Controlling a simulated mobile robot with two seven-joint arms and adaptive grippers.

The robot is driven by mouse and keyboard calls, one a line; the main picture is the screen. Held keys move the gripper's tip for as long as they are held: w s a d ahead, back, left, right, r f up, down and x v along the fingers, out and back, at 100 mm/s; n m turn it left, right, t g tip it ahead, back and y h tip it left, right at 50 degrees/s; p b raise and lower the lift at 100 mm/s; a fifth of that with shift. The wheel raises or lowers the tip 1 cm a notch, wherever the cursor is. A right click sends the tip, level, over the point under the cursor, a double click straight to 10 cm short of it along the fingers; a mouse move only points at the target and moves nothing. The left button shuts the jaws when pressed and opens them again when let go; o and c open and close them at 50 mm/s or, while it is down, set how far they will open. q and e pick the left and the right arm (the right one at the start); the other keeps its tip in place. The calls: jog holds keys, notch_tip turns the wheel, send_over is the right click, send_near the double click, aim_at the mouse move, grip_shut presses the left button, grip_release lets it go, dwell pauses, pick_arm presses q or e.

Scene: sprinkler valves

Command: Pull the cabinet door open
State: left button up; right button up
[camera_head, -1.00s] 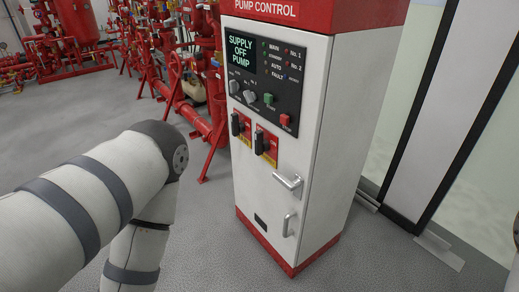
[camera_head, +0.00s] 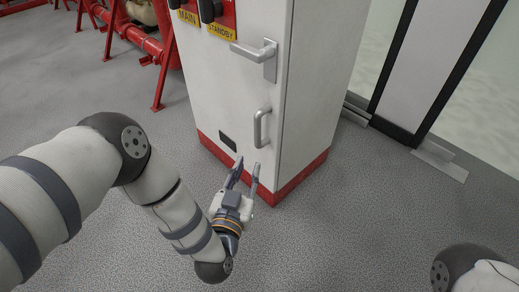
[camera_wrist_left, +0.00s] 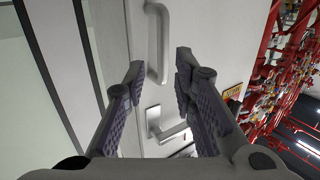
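The white pump cabinet (camera_head: 235,95) with a red base stands in the middle of the head view. Its door has a lever handle (camera_head: 254,49) and, below it, a vertical pull handle (camera_head: 261,127). My left gripper (camera_head: 247,170) is open and empty, just below and in front of the pull handle. In the left wrist view the pull handle (camera_wrist_left: 158,45) lies ahead of the spread fingers (camera_wrist_left: 158,78), and the lever handle (camera_wrist_left: 166,127) shows between them. I see no contact with either handle. The door looks shut. My right gripper is out of view.
Two switches with MAIN and STANDBY labels (camera_head: 222,32) sit high on the cabinet. Red pipework (camera_head: 140,45) stands behind at the left. A glazed frame with a dark post (camera_head: 400,130) stands at the right. The grey floor around the cabinet is clear.

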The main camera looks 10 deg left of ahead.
aim_at(257, 134)
pick_arm(q)
jog(key=shift+t, duration=0.3)
jog(key=w+b, duration=0.1)
jog(key=w, duration=0.3)
jog(key=w+b, duration=0.2)
jog(key=w, duration=0.2)
jog(key=w+b, duration=0.1)
jog(key=w, duration=0.2)
jog(key=shift+w+d+r, duration=0.1)
jog(key=shift+w+r, duration=0.15)
jog(key=shift+w, duration=0.15)
jog(key=shift+w+r+b, duration=0.15)
jog(key=shift+w+b, duration=0.15)
jog(key=shift+w, duration=0.25)
grip_shut()
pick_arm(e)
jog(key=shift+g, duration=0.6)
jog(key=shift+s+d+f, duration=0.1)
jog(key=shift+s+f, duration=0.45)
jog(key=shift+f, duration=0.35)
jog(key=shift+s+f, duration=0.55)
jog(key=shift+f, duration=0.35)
